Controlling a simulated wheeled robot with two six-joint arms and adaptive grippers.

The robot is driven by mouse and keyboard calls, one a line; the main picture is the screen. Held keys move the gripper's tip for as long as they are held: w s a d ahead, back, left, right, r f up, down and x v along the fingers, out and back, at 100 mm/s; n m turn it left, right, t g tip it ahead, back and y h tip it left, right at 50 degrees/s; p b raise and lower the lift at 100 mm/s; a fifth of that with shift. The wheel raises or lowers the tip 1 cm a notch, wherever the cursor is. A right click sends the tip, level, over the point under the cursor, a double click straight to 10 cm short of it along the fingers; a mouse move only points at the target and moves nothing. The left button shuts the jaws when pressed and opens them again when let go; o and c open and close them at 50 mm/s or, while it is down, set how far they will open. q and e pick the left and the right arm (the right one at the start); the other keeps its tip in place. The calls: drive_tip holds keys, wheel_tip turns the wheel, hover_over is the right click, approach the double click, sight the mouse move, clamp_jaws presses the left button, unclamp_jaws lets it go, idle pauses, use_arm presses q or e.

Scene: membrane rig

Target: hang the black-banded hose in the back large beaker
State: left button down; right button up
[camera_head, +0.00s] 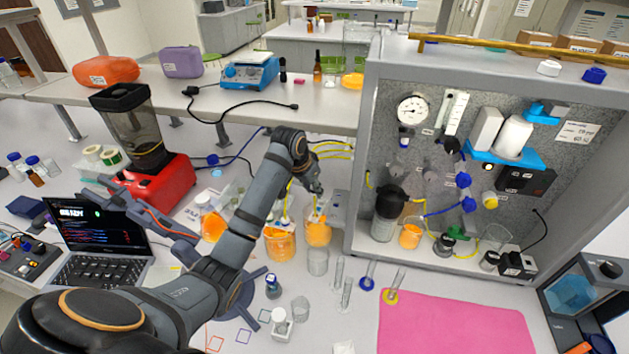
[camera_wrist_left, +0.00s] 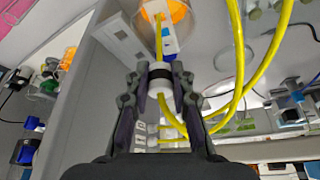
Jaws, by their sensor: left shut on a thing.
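My left gripper (camera_head: 316,190) is above the back large beaker (camera_head: 318,232), which holds orange liquid. In the left wrist view, the gripper (camera_wrist_left: 160,88) is shut on the white collar of the black-banded hose (camera_wrist_left: 161,75). The dark band shows between the fingers. A yellow length of hose extends beyond the collar and overlaps an orange-filled vessel (camera_wrist_left: 178,10); I cannot tell whether its tip is inside. The front large beaker (camera_head: 279,246), also with orange liquid, stands to the left. My right gripper is not in view.
An empty glass beaker (camera_head: 318,262) stands just in front. Slim glass cylinders (camera_head: 338,272) stand to its right. The grey rig cabinet (camera_head: 358,215) rises close on the right.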

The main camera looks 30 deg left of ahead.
sight(315, 208)
use_arm(q)
drive_tip(key=shift+w+a, duration=0.1)
drive_tip(key=shift+w+f, duration=0.45)
drive_tip(key=shift+f, duration=0.35)
drive_tip(key=shift+s+f, duration=0.25)
drive_tip(key=shift+f, duration=0.55)
drive_tip(key=shift+x, duration=0.8)
drive_tip(key=shift+s+f, duration=0.2)
drive_tip(key=shift+f, duration=2)
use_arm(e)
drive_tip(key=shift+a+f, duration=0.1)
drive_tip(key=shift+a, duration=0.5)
